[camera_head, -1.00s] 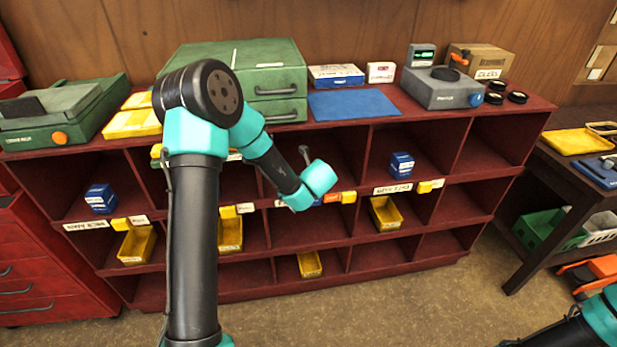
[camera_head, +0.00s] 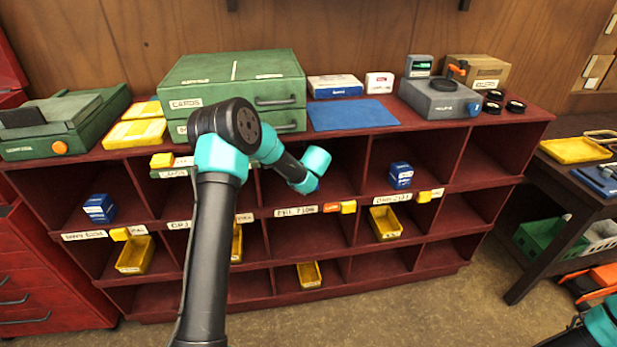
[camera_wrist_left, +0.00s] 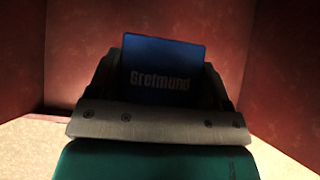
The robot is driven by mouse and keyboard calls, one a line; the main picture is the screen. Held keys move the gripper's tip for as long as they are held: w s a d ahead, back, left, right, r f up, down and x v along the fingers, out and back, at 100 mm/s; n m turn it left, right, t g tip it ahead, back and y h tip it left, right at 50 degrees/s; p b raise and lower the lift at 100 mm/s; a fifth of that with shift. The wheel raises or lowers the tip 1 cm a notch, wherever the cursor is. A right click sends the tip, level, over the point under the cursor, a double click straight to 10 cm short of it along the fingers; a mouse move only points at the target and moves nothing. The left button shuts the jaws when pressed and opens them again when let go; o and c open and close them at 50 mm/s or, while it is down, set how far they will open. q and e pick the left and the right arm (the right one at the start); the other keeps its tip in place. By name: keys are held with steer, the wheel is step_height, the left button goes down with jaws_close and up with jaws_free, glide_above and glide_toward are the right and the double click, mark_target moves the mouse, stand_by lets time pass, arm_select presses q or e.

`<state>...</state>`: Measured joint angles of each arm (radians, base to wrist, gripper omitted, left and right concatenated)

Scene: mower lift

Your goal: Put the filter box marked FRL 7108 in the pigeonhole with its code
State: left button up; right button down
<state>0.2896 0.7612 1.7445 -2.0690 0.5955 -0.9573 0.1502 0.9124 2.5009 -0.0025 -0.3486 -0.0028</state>
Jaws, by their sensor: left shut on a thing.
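My left gripper (camera_wrist_left: 163,95) is shut on a blue box (camera_wrist_left: 165,62) with "Gretmund" printed on its visible face. The code on the box is not in sight. In the head view, my left wrist is at the opening of an upper middle pigeonhole (camera_head: 345,190), and the gripper is mostly hidden behind it. The label (camera_head: 295,211) on the edge below that pigeonhole appears to read FRL 7108. In the left wrist view, reddish pigeonhole walls (camera_wrist_left: 275,60) stand on both sides of the box. My right gripper is out of view.
Other blue boxes stand in the far left pigeonhole (camera_head: 99,208) and one to the right (camera_head: 400,175). Orange and yellow tags (camera_head: 340,207) sit on the shelf edge. Yellow bins (camera_head: 386,223) lie in lower compartments. A blue mat (camera_head: 352,115) lies on top.

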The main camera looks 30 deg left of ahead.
arm_select(q)
steer(key=shift+w+a, duration=0.15)
steer(key=shift+w, duration=0.15)
steer(key=shift+f, duration=1.75)
steer(key=o, duration=1.1)
steer(key=shift+f, duration=0.15)
steer(key=v, duration=0.7)
steer(key=shift+r, duration=0.3)
